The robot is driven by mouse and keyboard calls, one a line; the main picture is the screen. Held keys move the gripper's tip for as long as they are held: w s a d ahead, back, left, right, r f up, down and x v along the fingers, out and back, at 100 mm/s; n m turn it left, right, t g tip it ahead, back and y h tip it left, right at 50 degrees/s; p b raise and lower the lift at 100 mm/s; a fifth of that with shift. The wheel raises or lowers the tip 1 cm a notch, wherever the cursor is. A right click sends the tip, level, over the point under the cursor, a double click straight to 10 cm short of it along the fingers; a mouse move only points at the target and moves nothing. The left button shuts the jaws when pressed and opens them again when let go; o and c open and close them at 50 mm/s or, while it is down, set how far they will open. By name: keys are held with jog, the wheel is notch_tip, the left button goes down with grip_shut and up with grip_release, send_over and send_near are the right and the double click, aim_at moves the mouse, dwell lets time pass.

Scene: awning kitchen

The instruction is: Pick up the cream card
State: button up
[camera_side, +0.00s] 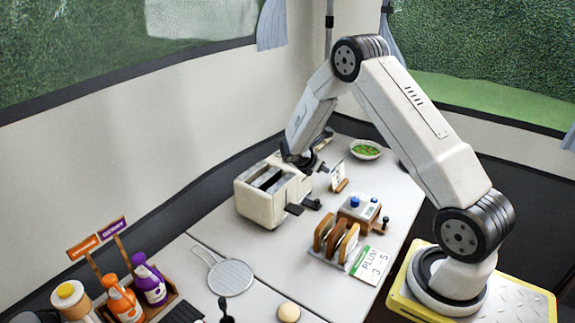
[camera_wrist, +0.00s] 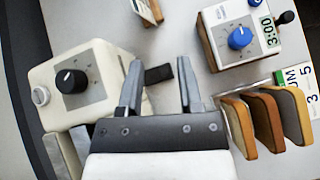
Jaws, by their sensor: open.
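Two pale cards show, and I cannot tell for certain which is the cream one. A small printed card (camera_side: 337,175) stands at a wooden block behind the toaster; a card (camera_wrist: 142,8) is cut off by the top edge in the wrist view. A white card with a green band, marked PLUM 3 5 (camera_side: 371,266), is beside the toast rack; it also shows partly in the wrist view (camera_wrist: 300,82). My gripper (camera_wrist: 159,70) is open, with nothing held between its fingers. In the side view my gripper (camera_side: 306,163) is beside the toaster's far end, close to the standing card.
The cream toaster (camera_side: 258,207) is close beside my gripper. A toast rack with several slices (camera_side: 338,240) and a blue-knobbed timer box (camera_side: 360,212) stand to the right. A strainer (camera_side: 230,277) and bottles (camera_side: 123,300) are at front left.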

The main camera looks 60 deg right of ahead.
aim_at(340, 176)
jog(key=w+d+f+n+h, duration=0.2)
jog(key=d+f+n+h, duration=0.1)
jog(key=d, duration=0.7)
jog(key=shift+f+n+t+h, duration=0.25)
jog(key=shift+n+h, duration=0.25)
jog(key=shift+n, duration=0.6)
jog(key=shift+f, duration=1.7)
jog(key=shift+f, duration=0.2)
jog(key=shift+s+d+f, duration=0.1)
jog(key=shift+d+f, duration=0.15)
jog(key=shift+f, duration=0.4)
jog(key=shift+d+f, duration=0.25)
jog(key=shift+f, duration=0.35)
jog(key=shift+s+d+f, duration=0.1)
jog(key=shift+d+f, duration=0.15)
jog(key=shift+f, duration=0.4)
jog(key=shift+d+f, duration=0.2)
jog(key=shift+d, duration=0.4)
grip_shut()
